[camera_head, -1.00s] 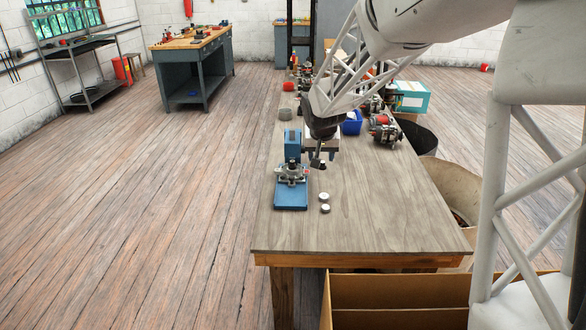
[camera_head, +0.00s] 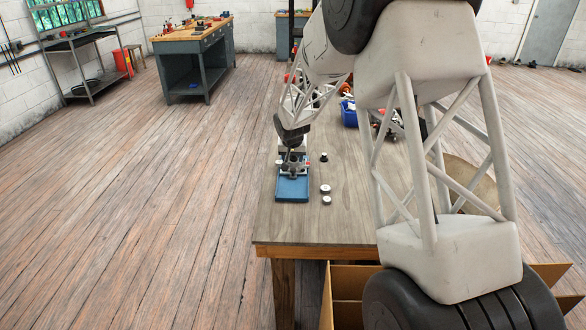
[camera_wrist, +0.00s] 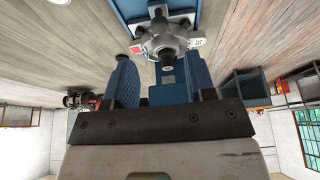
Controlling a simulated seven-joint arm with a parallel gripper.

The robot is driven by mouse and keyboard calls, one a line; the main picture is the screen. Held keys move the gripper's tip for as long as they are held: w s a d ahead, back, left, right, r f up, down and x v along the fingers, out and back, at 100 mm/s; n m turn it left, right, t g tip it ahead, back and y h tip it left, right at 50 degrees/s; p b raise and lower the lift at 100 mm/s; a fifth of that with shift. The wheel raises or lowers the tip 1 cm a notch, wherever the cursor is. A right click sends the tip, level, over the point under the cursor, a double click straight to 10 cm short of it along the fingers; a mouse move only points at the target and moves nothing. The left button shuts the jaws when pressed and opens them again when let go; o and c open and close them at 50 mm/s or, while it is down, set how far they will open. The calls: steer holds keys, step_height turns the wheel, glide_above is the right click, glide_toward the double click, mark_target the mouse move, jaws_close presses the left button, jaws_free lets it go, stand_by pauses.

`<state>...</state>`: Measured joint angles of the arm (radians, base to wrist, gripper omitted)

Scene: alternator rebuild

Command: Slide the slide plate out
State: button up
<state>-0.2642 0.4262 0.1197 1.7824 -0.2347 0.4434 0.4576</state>
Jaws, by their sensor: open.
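A blue press-like fixture (camera_head: 292,190) stands on the wooden bench, its flat base toward the near side. A silver part with several arms (camera_wrist: 163,42) sits on it, with a dark round piece at its centre. I cannot tell which piece is the slide plate. My gripper (camera_head: 290,152) is over the back of the fixture and hides its upright. In the wrist view, the blue-padded fingers of my gripper (camera_wrist: 160,80) are apart, with blue fixture parts showing between them. Nothing is visibly clamped, and contact cannot be told.
Two small silver discs (camera_head: 326,190) lie right of the fixture, and a small dark-and-white piece (camera_head: 323,157) stands behind them. A blue bin (camera_head: 349,114) is farther back. The bench top (camera_head: 310,228) is clear at the front. Cardboard boxes (camera_head: 345,285) stand below the front edge.

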mark_target(293, 169)
steer(key=shift+f, duration=0.1)
stand_by(0.3)
steer(key=shift+x, duration=3.75)
jaws_close()
